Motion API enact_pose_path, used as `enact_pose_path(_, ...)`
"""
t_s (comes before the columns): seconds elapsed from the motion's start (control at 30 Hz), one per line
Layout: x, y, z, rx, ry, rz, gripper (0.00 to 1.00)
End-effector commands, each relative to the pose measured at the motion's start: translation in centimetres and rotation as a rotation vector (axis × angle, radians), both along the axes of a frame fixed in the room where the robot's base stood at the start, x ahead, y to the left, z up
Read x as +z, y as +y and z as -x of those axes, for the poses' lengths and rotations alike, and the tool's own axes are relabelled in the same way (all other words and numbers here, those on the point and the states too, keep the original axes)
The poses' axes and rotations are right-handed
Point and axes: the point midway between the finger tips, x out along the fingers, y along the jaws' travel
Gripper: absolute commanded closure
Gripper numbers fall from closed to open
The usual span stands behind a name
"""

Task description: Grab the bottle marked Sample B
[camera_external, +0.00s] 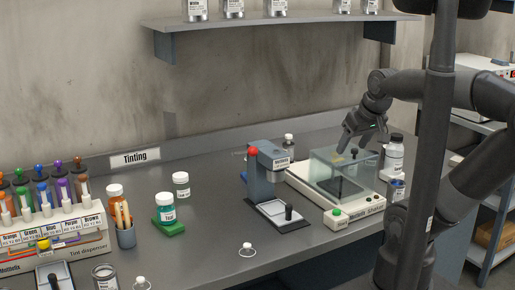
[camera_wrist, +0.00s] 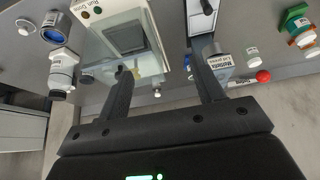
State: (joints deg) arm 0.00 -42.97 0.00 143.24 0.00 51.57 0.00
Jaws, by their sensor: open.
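I cannot read "Sample B" on any bottle. A white bottle with a dark cap (camera_external: 394,158) stands right of the balance; it also shows in the wrist view (camera_wrist: 63,66). A white-labelled jar (camera_external: 181,186) stands mid-bench.
A tint dispenser (camera_external: 50,235) fills the left end. A shelf (camera_external: 270,20) hangs above. The front middle of the bench is mostly clear.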

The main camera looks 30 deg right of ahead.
Motion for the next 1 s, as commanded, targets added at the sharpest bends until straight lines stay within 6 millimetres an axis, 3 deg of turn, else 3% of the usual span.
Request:
enact_pose_path(0.33,0.0,0.0,0.0,0.0,0.0,0.0,0.15)
enact_pose_path(0.63,0.3,-0.3,-0.5,-0.007,0.008,0.01,0.15)
enact_pose_path(0.77,1.1,-1.6,-2.2,-0.035,0.048,0.046,0.15)
enact_pose_path(1.0,2.8,-6.3,-7.7,-0.093,0.173,0.123,0.15)
